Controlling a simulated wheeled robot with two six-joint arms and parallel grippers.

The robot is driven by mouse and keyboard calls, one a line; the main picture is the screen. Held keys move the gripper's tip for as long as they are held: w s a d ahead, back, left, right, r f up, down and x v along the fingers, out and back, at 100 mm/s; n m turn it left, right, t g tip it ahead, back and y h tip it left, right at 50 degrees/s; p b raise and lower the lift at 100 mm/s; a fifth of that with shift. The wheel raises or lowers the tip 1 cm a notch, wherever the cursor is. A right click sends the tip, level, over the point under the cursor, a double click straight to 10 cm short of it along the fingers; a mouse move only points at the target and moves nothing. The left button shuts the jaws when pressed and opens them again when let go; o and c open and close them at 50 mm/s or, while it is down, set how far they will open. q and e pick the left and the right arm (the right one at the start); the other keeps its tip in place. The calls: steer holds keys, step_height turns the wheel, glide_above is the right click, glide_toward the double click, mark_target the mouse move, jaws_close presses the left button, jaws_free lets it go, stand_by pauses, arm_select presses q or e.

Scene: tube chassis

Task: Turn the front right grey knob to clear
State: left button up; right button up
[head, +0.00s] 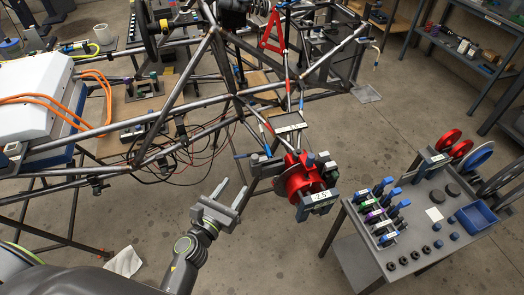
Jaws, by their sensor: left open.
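At the front right corner of the tube chassis (185,78) there is a red round hub (300,180). Grey and dark fittings surround it, and a grey bracket with a white label reading 2.5 (320,197) is at its lower front. The grey knob is too small to pick out from these fittings. My left gripper (233,187) is open and empty, to the left of the red hub and apart from it. Its two grey fingers point up toward the chassis. My right gripper is not in view.
A grey cart (408,262) at the right carries blue-handled clamps (385,213), a blue bin (478,221) and discs. Thin cables (180,160) hang under the chassis tubes. A white cloth (123,262) lies on the floor at lower left.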

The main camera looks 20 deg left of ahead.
mark_target(253, 159)
arm_select(q)
steer(key=w+d, duration=0.1)
steer(key=w, duration=0.8)
steer(key=w+d, duration=0.1)
steer(key=w, duration=0.3)
steer(key=shift+w+d, duration=0.25)
steer(key=shift+d, duration=0.05)
steer(key=shift+w+d, duration=0.15)
steer(key=shift+w, duration=0.65)
jaws_close()
